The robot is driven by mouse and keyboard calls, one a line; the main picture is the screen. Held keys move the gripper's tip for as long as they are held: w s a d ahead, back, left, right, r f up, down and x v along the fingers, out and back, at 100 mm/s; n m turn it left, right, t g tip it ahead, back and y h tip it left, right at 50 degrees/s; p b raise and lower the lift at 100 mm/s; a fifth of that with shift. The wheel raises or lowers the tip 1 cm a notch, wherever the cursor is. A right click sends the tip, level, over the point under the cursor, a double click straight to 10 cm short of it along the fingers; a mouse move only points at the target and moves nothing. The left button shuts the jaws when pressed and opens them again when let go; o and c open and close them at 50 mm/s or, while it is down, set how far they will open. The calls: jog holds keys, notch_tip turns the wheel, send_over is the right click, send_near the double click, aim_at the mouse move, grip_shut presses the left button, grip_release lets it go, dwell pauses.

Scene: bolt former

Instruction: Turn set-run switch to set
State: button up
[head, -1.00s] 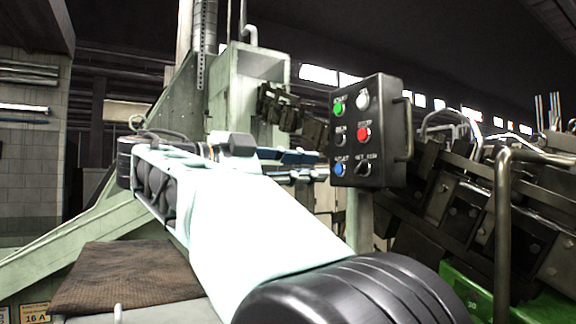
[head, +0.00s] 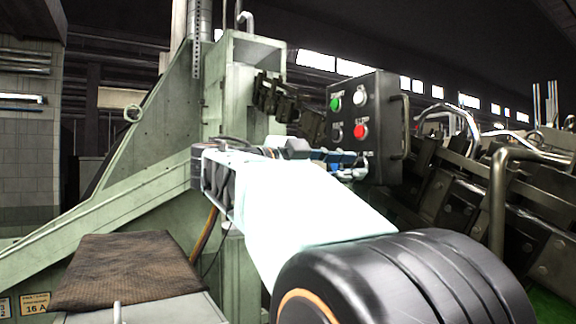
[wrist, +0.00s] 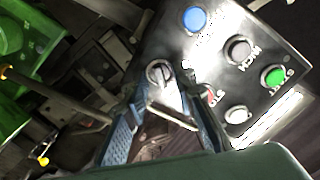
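The set-run switch (wrist: 160,72) is a round dark knob with a lighter bar across it, on the dark control box (head: 392,88). In the wrist view it sits just past my fingertips, between their lines. My gripper (wrist: 165,88) is open, its two blue fingers apart with nothing held. I cannot tell if either finger touches the knob. In the head view my gripper (head: 350,168) is at the lower part of the box and hides the bottom row, including the switch.
A red button (head: 360,131) is partly hidden by a finger in the wrist view. A handle (head: 405,125) edges the box; machinery stands right.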

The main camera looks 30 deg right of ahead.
grip_shut()
jog(key=shift+f, duration=0.1)
jog(key=n+b, duration=0.3)
jog(key=n, duration=0.4)
jog(key=shift+b, duration=0.35)
jog(key=n, duration=0.5)
jog(key=shift+n, duration=0.4)
jog(key=n, duration=0.5)
jog(key=shift+p, duration=0.3)
jog(key=shift+n, duration=0.3)
